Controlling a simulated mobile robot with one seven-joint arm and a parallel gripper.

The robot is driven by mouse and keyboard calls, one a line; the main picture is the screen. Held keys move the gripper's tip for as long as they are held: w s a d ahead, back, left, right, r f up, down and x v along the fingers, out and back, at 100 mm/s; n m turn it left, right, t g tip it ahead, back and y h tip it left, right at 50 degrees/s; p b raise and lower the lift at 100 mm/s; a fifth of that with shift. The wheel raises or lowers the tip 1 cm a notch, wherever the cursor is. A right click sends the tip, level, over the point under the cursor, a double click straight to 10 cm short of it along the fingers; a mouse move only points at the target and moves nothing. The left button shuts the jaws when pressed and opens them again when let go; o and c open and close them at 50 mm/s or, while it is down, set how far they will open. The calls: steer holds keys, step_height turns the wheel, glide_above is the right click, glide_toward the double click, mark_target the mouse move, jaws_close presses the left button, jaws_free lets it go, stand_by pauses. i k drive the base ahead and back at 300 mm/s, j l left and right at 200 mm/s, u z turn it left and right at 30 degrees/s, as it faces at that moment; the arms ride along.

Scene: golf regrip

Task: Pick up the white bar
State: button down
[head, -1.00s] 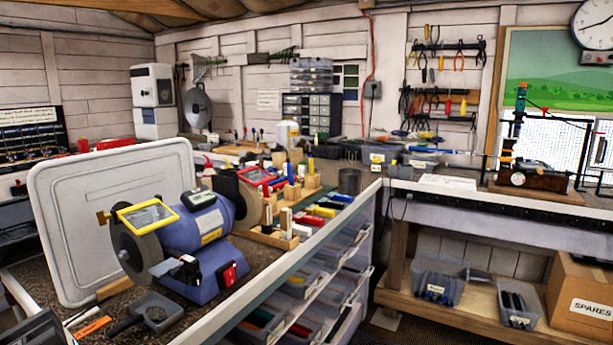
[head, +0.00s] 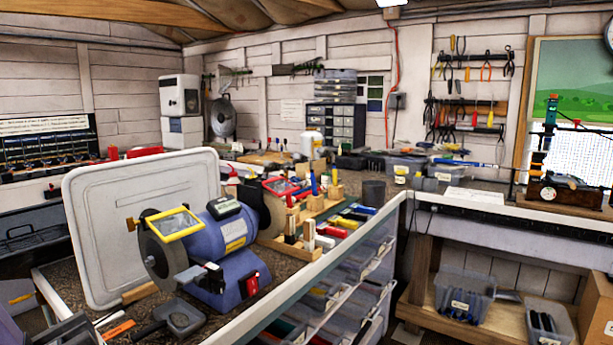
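Several coloured bars lie in a row in a low wooden rack (head: 298,250) on the bench, just right of the bench grinder. What looks like the white bar (head: 323,241) lies at the near end of this row, in front of a red bar (head: 332,231). It is small in the picture, and upright pale pieces stand close on its left. My gripper does not show in the head view.
The blue bench grinder (head: 222,240) stands left of the rack, with a large white lid (head: 85,240) upright behind it. Wooden blocks with handled tools stand behind the bars. The bench's pale front edge (head: 340,256) runs close by, above clear drawers.

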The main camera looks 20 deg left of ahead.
mark_target(309, 223)
steer(key=i+l+u, duration=0.2)
steer(key=u, duration=0.15)
steer(key=i+l+u, duration=0.3)
steer(key=l, duration=0.15)
steer(key=l+u, duration=0.35)
steer(key=i+l+u, duration=0.1)
steer(key=l+u, duration=0.25)
steer(key=i+j, duration=0.3)
steer(key=i, duration=0.15)
steer(key=i+j, duration=0.35)
steer(key=i, duration=0.05)
